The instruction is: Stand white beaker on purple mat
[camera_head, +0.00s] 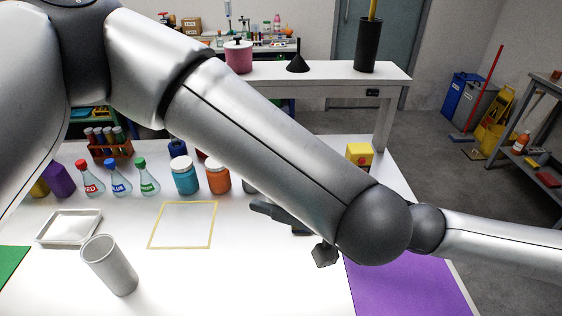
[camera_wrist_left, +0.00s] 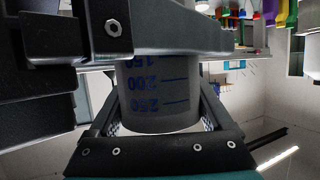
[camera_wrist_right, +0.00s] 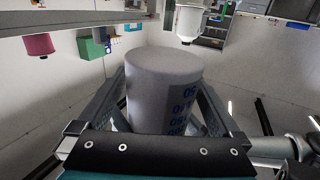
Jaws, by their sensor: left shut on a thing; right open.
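A pale grey-white beaker with blue volume marks (camera_wrist_left: 158,95) is held between the fingers of my left gripper (camera_wrist_left: 160,112) in the left wrist view. Dark bars cross its upper part there. A beaker with the same kind of blue marks (camera_wrist_right: 160,80) stands between the spread fingers of my right gripper (camera_wrist_right: 162,105) in the right wrist view; I cannot tell for certain that it is the same one. The purple mat (camera_head: 412,287) lies at the table's right, partly behind my left arm. Both grippers and the held beaker are hidden or outside the head view.
A grey cup (camera_head: 109,266) stands at the front left, near a white tray (camera_head: 68,228) and a green mat (camera_head: 11,268). Flasks, jars and a yellow block (camera_head: 359,155) line the back. A yellow outlined square (camera_head: 182,225) is empty. A dark object (camera_head: 285,217) lies near my arm.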

